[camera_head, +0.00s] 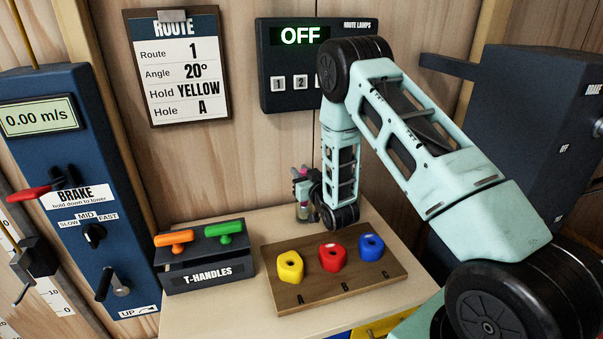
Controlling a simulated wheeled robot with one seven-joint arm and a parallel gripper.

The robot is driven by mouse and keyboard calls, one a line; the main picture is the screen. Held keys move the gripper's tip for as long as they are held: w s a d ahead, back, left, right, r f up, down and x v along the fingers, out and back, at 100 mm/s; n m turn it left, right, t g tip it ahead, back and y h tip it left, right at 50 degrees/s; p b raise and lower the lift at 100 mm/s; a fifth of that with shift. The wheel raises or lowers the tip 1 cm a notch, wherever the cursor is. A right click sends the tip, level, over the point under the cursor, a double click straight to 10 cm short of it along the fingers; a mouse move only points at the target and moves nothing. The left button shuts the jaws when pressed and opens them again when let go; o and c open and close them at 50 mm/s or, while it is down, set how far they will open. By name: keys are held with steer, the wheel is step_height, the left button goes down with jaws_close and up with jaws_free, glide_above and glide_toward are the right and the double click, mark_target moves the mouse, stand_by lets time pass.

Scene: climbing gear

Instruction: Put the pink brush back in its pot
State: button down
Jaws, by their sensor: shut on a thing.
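My gripper (311,186) is at the back of the table, small in view and partly hidden by my wrist. It is shut on the pink brush (299,173), whose pink part shows just at the left of the fingers. A small pot (304,213) stands on the table directly below the gripper, partly covered by my wrist. The brush's lower part is hard to make out, and I cannot tell whether it is inside the pot or above it.
A wooden board (345,283) with yellow, red and blue holds lies in front of my wrist. The T-handles box (207,266), bearing orange and green handles, stands left. A blue brake panel (82,190) is at far left. A dark cabinet (520,130) stands right.

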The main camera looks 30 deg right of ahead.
steer(key=c, duration=1.1)
jaws_free()
steer(key=shift+c, duration=0.2)
